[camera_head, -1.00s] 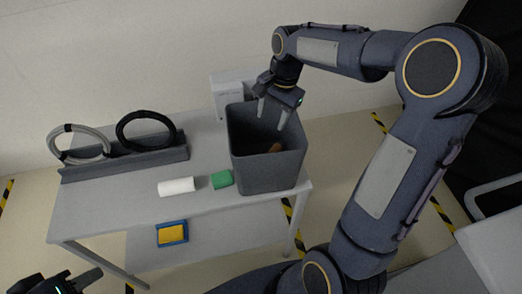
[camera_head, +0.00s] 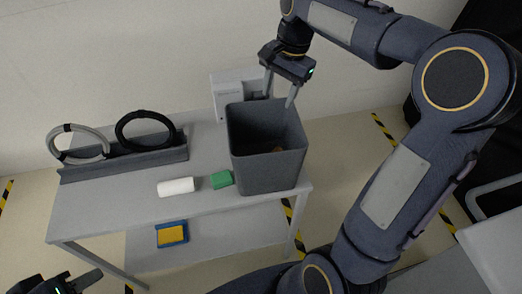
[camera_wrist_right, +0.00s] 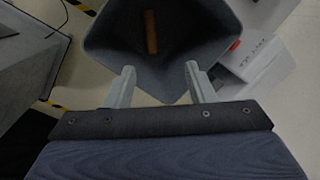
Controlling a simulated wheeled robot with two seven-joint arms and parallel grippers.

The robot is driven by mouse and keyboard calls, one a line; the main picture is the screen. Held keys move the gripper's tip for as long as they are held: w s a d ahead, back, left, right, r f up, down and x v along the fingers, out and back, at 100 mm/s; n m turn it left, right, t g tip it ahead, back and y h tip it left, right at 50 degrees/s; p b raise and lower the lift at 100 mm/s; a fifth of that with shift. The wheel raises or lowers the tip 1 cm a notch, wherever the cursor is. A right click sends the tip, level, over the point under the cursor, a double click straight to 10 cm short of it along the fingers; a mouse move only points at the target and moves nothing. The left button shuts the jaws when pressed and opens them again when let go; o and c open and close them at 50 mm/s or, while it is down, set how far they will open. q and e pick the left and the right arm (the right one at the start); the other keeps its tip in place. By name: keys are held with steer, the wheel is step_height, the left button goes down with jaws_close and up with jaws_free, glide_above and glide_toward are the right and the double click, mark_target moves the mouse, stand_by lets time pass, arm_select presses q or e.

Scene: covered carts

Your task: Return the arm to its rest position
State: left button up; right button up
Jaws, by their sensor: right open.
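My right gripper (camera_head: 280,88) is open and empty, above the grey bin (camera_head: 268,174) at the right end of the table. In the right wrist view its two fingers (camera_wrist_right: 158,85) are spread apart over the near rim of the bin (camera_wrist_right: 195,55). A brown object (camera_wrist_right: 151,32) lies inside the bin; only a small part of it shows in the head view. My left gripper (camera_head: 92,282) shows only partly at the bottom left corner, and I cannot tell whether it is open or shut.
On the table (camera_head: 110,211) are a white roll (camera_head: 176,187), a green block (camera_head: 221,179) and a rack (camera_head: 125,163) with grey and black rings. A white device (camera_head: 229,93) stands behind the bin. A blue-and-yellow item (camera_head: 172,234) lies on the lower shelf.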

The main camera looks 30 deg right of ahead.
stand_by(0.3)
steer(key=s+a+f+n+t, duration=0.1)
steer(key=s+a+f+n, duration=0.1)
steer(key=s, duration=0.5)
steer(key=s+a+f+n+t+y, duration=0.1)
steer(key=s+a+f+n+t, duration=0.1)
steer(key=s+a+n, duration=0.2)
steer(key=s+a+f+n+t+y, duration=0.1)
steer(key=s+n, duration=0.3)
steer(key=s, duration=0.6)
steer(key=shift+s+a+f+n+t, duration=0.15)
steer(key=shift+a+f+n+t, duration=0.2)
steer(key=shift+a+f, duration=0.45)
